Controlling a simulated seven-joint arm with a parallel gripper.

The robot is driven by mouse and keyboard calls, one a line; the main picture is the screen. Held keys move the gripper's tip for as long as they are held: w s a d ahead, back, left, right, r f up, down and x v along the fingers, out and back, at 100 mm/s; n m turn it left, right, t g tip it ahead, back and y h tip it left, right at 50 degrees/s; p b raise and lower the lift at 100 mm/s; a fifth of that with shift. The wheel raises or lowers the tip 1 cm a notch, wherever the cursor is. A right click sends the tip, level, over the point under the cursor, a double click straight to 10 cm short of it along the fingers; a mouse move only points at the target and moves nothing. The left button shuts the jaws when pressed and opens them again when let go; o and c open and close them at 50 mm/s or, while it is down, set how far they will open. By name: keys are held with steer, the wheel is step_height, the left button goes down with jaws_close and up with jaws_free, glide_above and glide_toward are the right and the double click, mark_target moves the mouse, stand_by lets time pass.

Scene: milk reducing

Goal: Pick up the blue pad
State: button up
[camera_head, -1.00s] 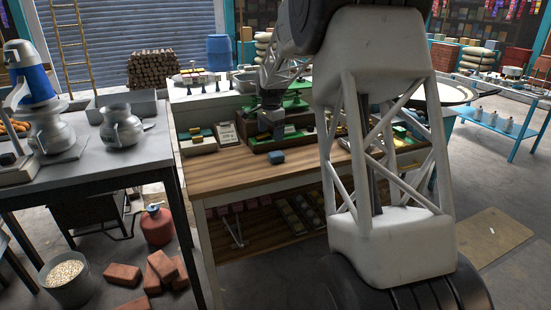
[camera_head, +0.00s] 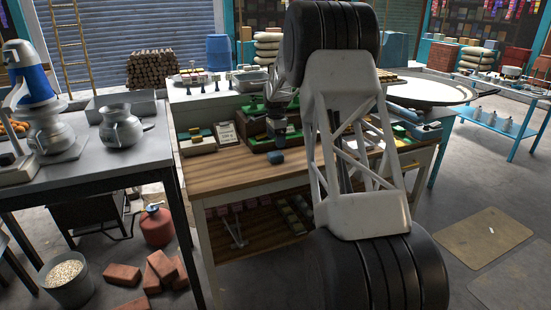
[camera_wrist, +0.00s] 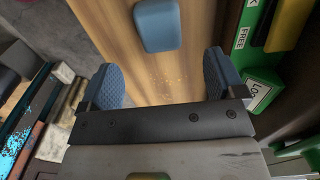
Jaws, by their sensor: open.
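The blue pad (camera_head: 276,157) lies on the wooden bench top (camera_head: 225,180), near the front of the divided tray. It also shows in the wrist view (camera_wrist: 158,25), at the top centre, as a rounded blue block on bare wood. My gripper (camera_wrist: 162,78) is open and empty, with its two blue textured fingers wide apart. The pad lies beyond the fingertips, not between them. In the head view my gripper (camera_head: 280,137) hangs just behind the pad, over the tray, and its fingertips are hard to make out.
The dark tray (camera_head: 258,147) with green and yellow items is close to my gripper. A box of pads (camera_head: 197,142) and a white card (camera_head: 226,133) stand to the left. In the wrist view, FREE and LOW labels (camera_wrist: 258,97) are at the right. The bench front is clear.

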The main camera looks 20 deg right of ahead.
mark_target(275, 153)
steer(key=shift+f, duration=1.3)
steer(key=shift+a+f, duration=0.15)
steer(key=shift+f, duration=2.45)
steer(key=c, duration=1.1)
steer(key=shift+r, duration=0.1)
